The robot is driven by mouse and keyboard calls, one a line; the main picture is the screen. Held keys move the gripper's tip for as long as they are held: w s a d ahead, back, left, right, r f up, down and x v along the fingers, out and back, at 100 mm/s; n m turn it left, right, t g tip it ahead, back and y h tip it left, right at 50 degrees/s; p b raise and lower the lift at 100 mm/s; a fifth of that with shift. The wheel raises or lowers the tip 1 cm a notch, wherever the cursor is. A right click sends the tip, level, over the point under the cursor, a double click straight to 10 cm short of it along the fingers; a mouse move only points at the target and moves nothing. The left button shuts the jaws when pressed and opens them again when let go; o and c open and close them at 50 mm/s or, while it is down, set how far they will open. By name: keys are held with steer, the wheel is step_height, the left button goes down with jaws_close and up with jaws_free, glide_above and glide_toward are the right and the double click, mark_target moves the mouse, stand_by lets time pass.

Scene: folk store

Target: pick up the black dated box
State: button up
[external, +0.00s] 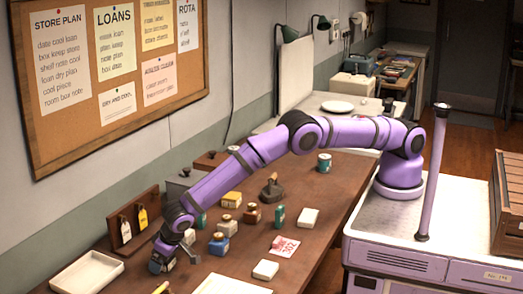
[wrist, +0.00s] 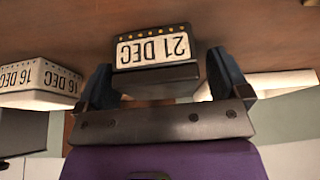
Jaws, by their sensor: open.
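The black dated box (wrist: 158,78) is in the middle of the wrist view, with a white label reading 21 DEC upside down in the picture. My gripper (wrist: 160,68) is open, with one dark finger on each side of the box. A gap shows at the left finger; whether the right finger touches is hard to tell. In the external view my gripper (external: 160,262) is low over the near left part of the table, and I cannot make out the box there. A second dated box (wrist: 40,84), labelled 16 DEC, is left of my gripper in the wrist view.
A white tray (external: 87,272) lies left of my gripper, and another pale tray (external: 230,286) lies to its right. A wooden rack with tags (external: 132,222) stands behind. Several small bottles, a white block (external: 265,269) and a card (external: 284,246) are on the brown table (external: 330,205).

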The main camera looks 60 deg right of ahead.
steer(key=c, duration=1)
steer(key=shift+r, duration=0.1)
